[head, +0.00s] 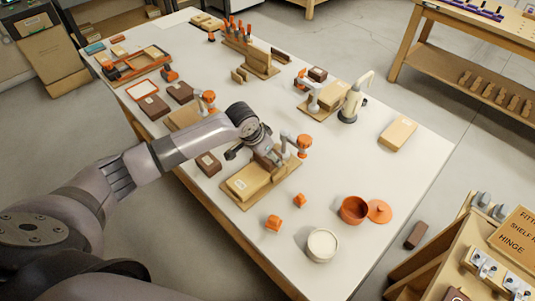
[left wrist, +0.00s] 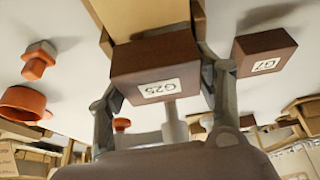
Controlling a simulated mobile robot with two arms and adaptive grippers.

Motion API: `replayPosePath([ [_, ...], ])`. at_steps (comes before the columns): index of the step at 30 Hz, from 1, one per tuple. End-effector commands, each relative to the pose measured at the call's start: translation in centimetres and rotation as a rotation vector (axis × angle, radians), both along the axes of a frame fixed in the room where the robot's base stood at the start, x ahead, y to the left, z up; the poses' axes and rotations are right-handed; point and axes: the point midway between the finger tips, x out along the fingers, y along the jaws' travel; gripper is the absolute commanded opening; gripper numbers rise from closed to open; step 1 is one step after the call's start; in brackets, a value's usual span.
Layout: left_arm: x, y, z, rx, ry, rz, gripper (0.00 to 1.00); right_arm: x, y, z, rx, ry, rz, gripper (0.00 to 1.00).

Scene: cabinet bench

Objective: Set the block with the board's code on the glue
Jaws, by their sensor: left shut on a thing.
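My left gripper (head: 268,158) is over the far end of a pale wooden board (head: 248,182) near the bench's left edge. In the left wrist view the gripper (left wrist: 157,60) is shut on a dark brown block (left wrist: 143,62), labelled G25 and upside down in that picture. The pale board (left wrist: 150,14) shows just behind that block; I cannot tell whether they touch. A white label lies on the board, too small to read. Another brown block (left wrist: 265,50), labelled G7, stands to the right; in the head view a brown block (head: 208,163) sits left of the board. I cannot make out the glue.
An orange-knobbed clamp (head: 304,143) stands beside the board. Orange pieces (head: 273,223), a white pot (head: 322,245) and an orange pot (head: 354,209) stand on the near bench. The bench's right part is mostly clear.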

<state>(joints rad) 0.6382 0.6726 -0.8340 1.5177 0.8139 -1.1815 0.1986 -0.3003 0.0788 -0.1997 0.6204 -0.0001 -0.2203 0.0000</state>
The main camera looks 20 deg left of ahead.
Motion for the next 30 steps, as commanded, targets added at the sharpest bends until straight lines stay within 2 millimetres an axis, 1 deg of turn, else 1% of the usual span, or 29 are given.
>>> replayPosePath([
  [11,0.02,0.01,0.07,0.0,-0.001,0.0,0.32,0.0,0.0,0.08,0.0,0.0,0.0,0.49],
  [24,-0.03,0.01,0.15,0.0,0.0,0.0,0.32,0.0,-0.01,0.93,0.0,0.0,0.0,0.49],
  [30,-0.01,0.01,0.06,0.0,0.0,0.0,0.32,0.0,-0.02,0.97,0.0,0.0,0.0,0.49],
])
